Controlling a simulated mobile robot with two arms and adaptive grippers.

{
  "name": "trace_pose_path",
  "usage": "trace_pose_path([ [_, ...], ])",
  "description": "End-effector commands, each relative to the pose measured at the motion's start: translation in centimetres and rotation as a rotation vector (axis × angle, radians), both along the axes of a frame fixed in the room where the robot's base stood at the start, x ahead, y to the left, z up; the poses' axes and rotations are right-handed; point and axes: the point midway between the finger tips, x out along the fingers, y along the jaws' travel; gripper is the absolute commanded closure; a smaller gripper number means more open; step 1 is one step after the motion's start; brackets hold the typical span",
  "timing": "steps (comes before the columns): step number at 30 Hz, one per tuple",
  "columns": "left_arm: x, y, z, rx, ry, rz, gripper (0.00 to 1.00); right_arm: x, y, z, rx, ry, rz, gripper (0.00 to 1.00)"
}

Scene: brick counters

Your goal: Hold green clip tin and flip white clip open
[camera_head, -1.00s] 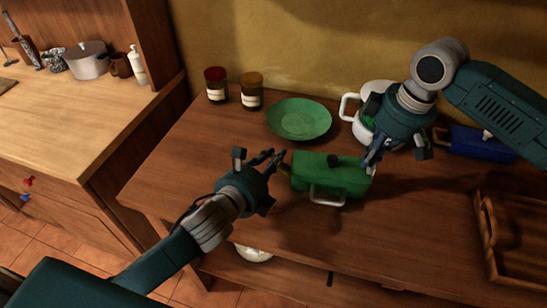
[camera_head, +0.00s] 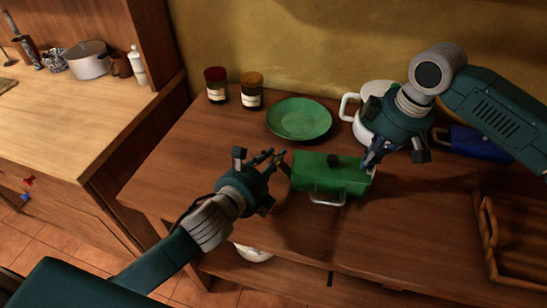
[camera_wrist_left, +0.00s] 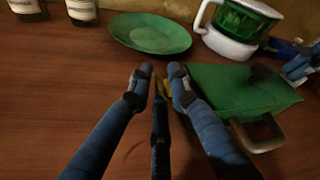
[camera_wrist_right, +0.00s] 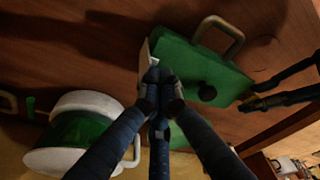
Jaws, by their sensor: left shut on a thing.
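The green clip tin (camera_head: 325,177), a box with a black knob on top and a pale handle on its front, sits on the wooden counter. My left gripper (camera_head: 277,160) is at its left end. My right gripper (camera_head: 370,163) is at the tin's right end. In the right wrist view its fingertips (camera_wrist_right: 160,83) are together, close beside the white clip (camera_wrist_right: 146,62); I cannot tell whether they touch it.
A green plate (camera_head: 299,118) and two jars (camera_head: 251,90) stand behind the tin. A white and green pot (camera_head: 362,125) is close behind my right gripper. A blue box (camera_head: 480,143) and a wooden tray (camera_head: 490,235) are to the right. The counter in front is clear.

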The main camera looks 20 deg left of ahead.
Motion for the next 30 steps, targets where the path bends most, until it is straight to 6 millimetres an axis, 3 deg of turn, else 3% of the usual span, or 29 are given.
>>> trace_pose_path([
  [1,-0.2,0.0,-0.8,0.003,0.018,0.001,1.00,0.0,0.0,0.0,0.000,0.000,0.000,1.00],
  [17,-0.2,0.0,-0.9,0.002,0.019,0.000,1.00,0.0,0.0,0.0,0.000,0.000,0.000,1.00],
  [30,-0.3,0.0,-0.9,0.002,0.020,0.001,1.00,0.1,-1.6,-0.1,-0.001,0.000,-0.001,1.00],
])
